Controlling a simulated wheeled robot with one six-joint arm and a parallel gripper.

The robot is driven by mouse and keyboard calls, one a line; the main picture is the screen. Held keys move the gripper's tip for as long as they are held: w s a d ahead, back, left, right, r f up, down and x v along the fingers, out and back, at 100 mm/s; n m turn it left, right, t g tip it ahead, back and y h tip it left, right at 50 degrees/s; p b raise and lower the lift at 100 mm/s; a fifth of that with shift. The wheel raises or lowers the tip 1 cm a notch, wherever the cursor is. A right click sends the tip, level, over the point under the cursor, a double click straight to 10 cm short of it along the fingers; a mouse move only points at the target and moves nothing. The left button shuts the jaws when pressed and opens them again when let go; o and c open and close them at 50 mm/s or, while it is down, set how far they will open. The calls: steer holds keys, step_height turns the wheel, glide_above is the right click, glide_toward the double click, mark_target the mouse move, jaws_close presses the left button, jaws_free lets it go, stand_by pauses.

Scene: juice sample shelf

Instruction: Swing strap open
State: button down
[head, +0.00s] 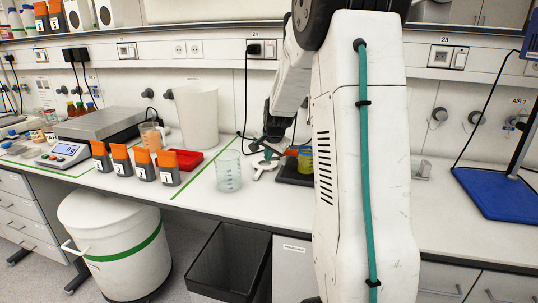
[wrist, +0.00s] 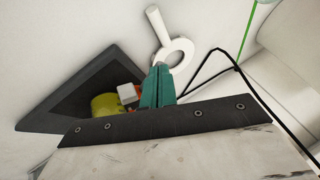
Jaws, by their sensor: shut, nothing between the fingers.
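My gripper (wrist: 160,70) shows in the wrist view as teal fingers pressed together, shut and empty. A yellow-green jar (wrist: 104,104) lies left of the fingers, partly hidden by my wrist, with a small orange and white piece (wrist: 128,93) at its right side. I cannot tell whether this piece is the strap, and no other strap can be made out. In the head view the yellow jar (head: 305,160) is partly behind my arm. My gripper (head: 266,151) is left of it there, small and hard to make out.
The jar is at a black tray (wrist: 60,100). A white ring-ended tool (wrist: 176,52) lies just beyond my fingertips, beside a black cable (wrist: 235,62). A clear beaker (head: 228,170), orange-topped numbered containers (head: 169,168) and a red tray (head: 190,160) stand to the left.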

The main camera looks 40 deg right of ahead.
steer(key=s+a+r, duration=0.4)
steer(key=a+r, duration=0.3)
steer(key=r, duration=0.3)
steer(key=shift+s, duration=0.4)
steer(key=s+a+f+n+g+y, duration=0.1)
steer(key=s+a+n+g+y, duration=0.2)
steer(key=s+a+n, duration=1.2)
steer(key=s+a+g, duration=0.1)
steer(key=s+a, duration=1.1)
steer(key=s, duration=0.2)
steer(key=shift+a, duration=0.25)
